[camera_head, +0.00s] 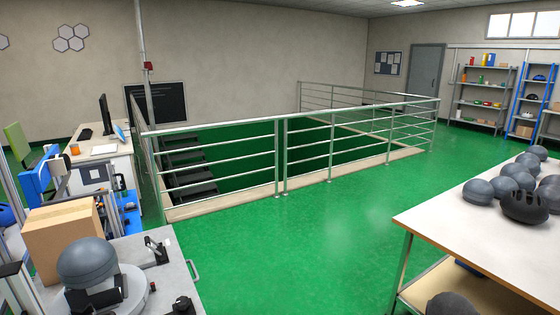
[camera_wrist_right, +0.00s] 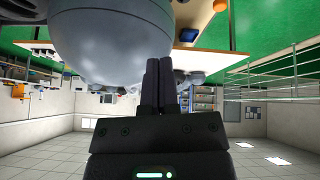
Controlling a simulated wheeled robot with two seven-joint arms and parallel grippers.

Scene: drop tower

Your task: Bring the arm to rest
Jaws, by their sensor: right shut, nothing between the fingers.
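My right gripper (camera_wrist_right: 158,75) shows in the right wrist view, its two black fingers shut together with nothing between them. A large grey rounded form (camera_wrist_right: 108,40) is close beside the fingers in that view; I cannot tell whether they touch it. In the head view a grey headform (camera_head: 87,263) sits on a round light base (camera_head: 130,285) on the workbench at the lower left. I make out neither gripper clearly in the head view. My left gripper is not in view.
A table (camera_head: 430,220) at the right holds several grey headforms and a black helmet (camera_head: 524,206). A cardboard box (camera_head: 62,240) stands behind the headform at the left. Metal railing (camera_head: 330,150) surrounds a stair opening. The green floor (camera_head: 270,250) between bench and table is clear.

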